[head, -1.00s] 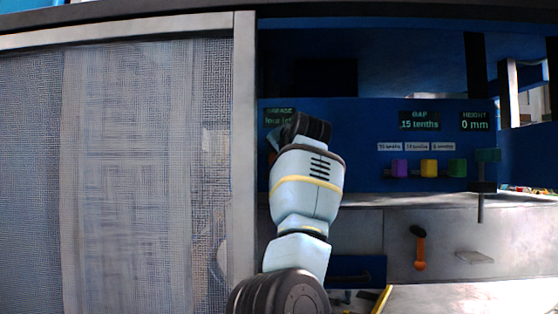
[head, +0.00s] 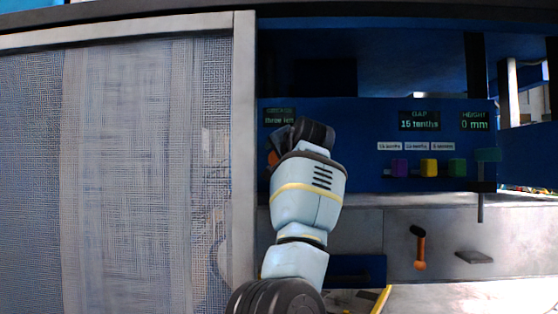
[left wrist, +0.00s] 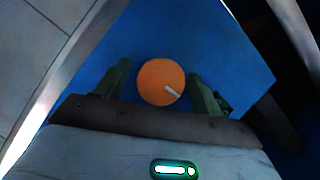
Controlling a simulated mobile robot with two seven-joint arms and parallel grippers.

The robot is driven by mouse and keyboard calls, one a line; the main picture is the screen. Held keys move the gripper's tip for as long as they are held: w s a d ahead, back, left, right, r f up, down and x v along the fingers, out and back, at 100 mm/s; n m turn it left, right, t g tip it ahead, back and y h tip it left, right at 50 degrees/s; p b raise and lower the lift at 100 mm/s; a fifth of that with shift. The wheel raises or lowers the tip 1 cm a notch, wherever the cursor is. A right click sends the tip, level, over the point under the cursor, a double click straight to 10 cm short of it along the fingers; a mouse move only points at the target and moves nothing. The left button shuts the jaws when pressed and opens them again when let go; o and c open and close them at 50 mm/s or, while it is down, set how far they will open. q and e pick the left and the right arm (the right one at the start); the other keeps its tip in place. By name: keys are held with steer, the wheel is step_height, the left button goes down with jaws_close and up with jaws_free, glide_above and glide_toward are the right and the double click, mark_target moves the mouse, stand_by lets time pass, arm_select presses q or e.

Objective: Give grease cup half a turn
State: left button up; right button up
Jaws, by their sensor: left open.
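The grease cup (left wrist: 158,75) is a round orange knob on a blue panel in the left wrist view. A short pale mark on its face runs from near its middle toward the lower right. My left gripper (left wrist: 161,88) is open, with one dark green finger on each side of the cup. Small gaps show between fingers and cup, so neither seems to touch it. In the head view a bit of orange (head: 273,158) shows beside my left wrist, which hides most of the cup and the fingers. My right gripper is in neither view.
A grease display (head: 279,117) above my wrist seems to read "three left". A mesh door (head: 130,170) with a pale frame stands close on the left. Purple, yellow and green blocks (head: 429,167) and an orange-handled lever (head: 420,250) are to the right.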

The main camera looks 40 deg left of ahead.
arm_select(q)
steer(key=shift+d, duration=0.1)
steer(key=v, duration=0.7)
steer(key=shift+s+d, duration=0.2)
steer(key=shift+s, duration=0.05)
stand_by(0.4)
